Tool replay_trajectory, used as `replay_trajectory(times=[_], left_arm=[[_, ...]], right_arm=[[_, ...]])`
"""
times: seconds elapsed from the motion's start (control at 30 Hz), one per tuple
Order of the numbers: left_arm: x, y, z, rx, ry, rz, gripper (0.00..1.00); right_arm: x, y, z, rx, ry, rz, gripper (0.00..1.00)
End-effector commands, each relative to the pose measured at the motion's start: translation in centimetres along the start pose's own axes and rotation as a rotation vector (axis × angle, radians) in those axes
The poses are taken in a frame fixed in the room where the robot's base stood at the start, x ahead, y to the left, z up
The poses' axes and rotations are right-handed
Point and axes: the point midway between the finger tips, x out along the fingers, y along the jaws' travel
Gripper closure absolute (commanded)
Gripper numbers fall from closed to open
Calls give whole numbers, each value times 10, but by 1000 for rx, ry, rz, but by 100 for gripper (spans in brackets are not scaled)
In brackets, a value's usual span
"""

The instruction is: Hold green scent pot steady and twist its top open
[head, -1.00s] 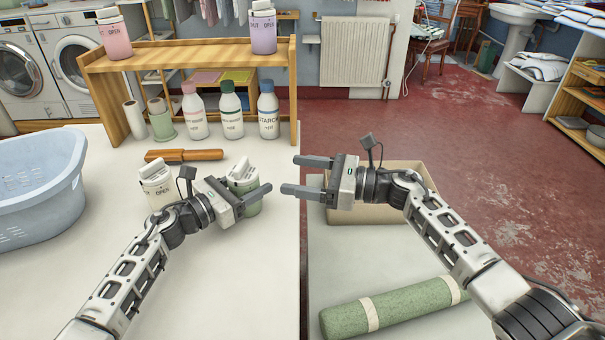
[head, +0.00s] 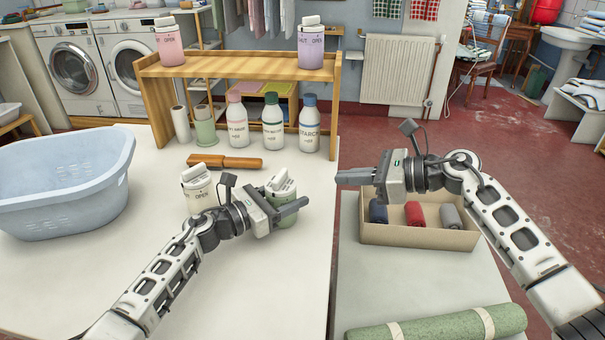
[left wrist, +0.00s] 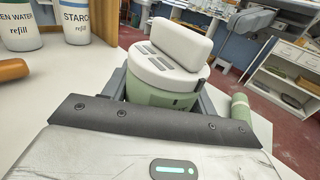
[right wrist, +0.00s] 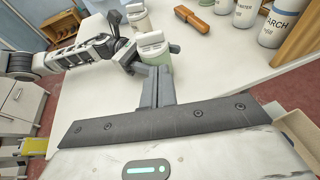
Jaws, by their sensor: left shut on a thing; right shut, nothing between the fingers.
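The green scent pot (head: 284,215) stands on the white table, with a pale ridged top (head: 281,183). My left gripper (head: 290,212) is shut around its body, and its fingers hide part of it. In the left wrist view the green pot (left wrist: 160,96) sits between the fingers, its white top (left wrist: 172,52) with a raised grip bar above them. My right gripper (head: 345,178) is shut and empty, to the right of the pot and apart from it. In the right wrist view its closed fingers (right wrist: 156,88) point toward the pot (right wrist: 154,50).
A white scent pot (head: 199,190) stands just left of the green one. A blue basket (head: 62,185) is at left. A cardboard box (head: 420,235) holds rolled cloths at right.

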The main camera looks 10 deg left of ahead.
Motion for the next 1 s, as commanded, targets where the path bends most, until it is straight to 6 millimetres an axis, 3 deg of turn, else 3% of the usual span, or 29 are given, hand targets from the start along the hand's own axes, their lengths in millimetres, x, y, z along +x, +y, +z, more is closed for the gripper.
replay_trajectory(times=[0.2,0.4,0.6,1.0], left_arm=[[0,0,0,0,0,0,66],[0,0,0,0,0,0,66],[0,0,0,0,0,0,66],[0,0,0,0,0,0,66]], right_arm=[[51,1,2,2,-3,3,100],[83,1,8,-1,-3,2,100],[98,0,12,-1,-2,-1,100],[99,0,12,-1,-2,-1,100]])
